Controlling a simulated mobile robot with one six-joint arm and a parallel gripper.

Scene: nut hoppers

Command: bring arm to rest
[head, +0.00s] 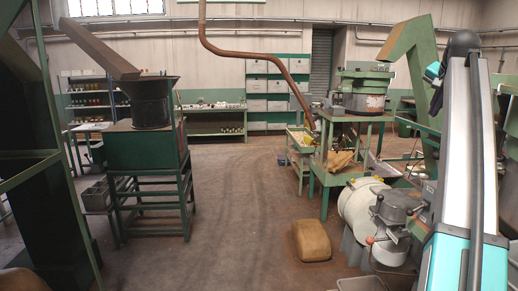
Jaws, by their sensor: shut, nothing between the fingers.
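A pale, teal-edged part of my own arm or column (471,150) rises along the right edge of the head view, with a dark cable over it. A small teal and dark piece of mine (433,73) shows just left of its top. I cannot make out my gripper or its fingers in this view. No held thing is visible.
A black hopper (151,102) stands on a green frame (150,150) at left. At right are a green table (335,180) with a machine and a white drum machine (362,207). A tan rounded block (311,241) lies on the floor. The central aisle is clear.

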